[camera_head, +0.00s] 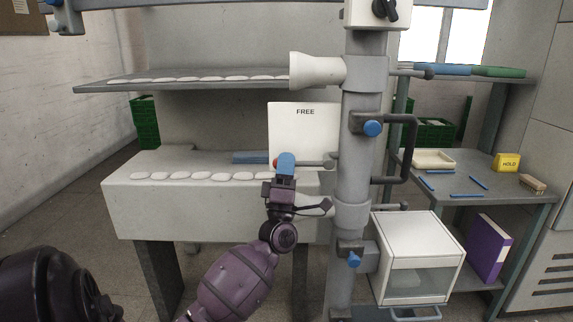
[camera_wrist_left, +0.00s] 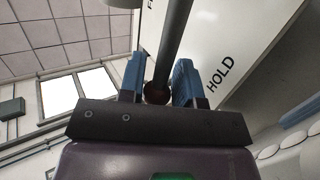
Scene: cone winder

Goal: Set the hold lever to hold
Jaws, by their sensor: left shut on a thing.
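The hold lever (camera_head: 314,163) is a grey rod pointing left from the post, roughly level, with a red knob at its end. Behind it is a white plate (camera_head: 305,130) marked FREE near the top. In the left wrist view the plate (camera_wrist_left: 262,40) also shows the word HOLD; that word is hidden in the head view. My left gripper (camera_head: 284,164) has its blue fingers at the lever's knob end. In the left wrist view the fingers (camera_wrist_left: 160,84) are shut on either side of the lever (camera_wrist_left: 174,45), with its dark red knob between them. My right gripper is not in view.
A grey post (camera_head: 354,190) with a bent handle (camera_head: 410,150) stands right of the lever. A clear-fronted box (camera_head: 418,258) hangs below. A white ledge (camera_head: 130,195) lies behind my left arm.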

